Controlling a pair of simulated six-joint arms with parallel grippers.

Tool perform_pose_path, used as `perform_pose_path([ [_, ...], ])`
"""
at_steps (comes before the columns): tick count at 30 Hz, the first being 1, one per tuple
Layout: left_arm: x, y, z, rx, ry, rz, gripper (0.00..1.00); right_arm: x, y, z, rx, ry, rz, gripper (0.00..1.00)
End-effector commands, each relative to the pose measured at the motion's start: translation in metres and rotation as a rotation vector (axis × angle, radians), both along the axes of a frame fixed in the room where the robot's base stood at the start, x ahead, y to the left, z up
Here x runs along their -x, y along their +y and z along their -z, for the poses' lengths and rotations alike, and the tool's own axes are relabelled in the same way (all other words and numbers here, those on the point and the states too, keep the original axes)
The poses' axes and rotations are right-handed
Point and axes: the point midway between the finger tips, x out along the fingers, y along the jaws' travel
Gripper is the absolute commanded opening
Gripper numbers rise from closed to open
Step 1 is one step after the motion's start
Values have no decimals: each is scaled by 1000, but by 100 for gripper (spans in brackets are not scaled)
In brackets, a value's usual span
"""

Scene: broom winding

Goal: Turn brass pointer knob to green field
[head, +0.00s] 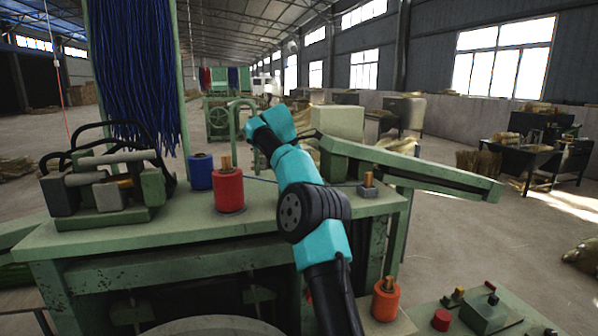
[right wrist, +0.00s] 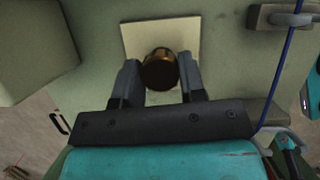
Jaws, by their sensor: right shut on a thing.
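The brass knob (right wrist: 160,72) shows in the right wrist view as a round, dark-gold piece in front of a cream square plate (right wrist: 186,36) on a pale green surface. My right gripper (right wrist: 158,62) has one dark finger on each side of the knob and is shut on it. No pointer mark or green field can be made out on the plate, part of which the knob hides. In the head view my right arm reaches up past the bench, and its fingers and the knob cannot be made out there. My left gripper is in neither view.
The green bench (head: 130,236) carries a clamp-like device (head: 105,185), a blue spool (head: 201,172) and a red spool (head: 228,190). An orange spool (head: 386,300) stands lower right. A blue cord (right wrist: 285,65) runs right of the gripper. A green beam (head: 430,175) extends rightward.

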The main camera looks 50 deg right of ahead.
Motion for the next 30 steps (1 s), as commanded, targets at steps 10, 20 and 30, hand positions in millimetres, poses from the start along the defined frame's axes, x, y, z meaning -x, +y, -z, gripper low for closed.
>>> perform_pose_path([
  [10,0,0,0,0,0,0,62,0,-1,-1,1,-1,95,14],
  [20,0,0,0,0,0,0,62,0,-1,-1,2,-2,156,14],
  [30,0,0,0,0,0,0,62,0,-1,0,2,-1,200,14],
])
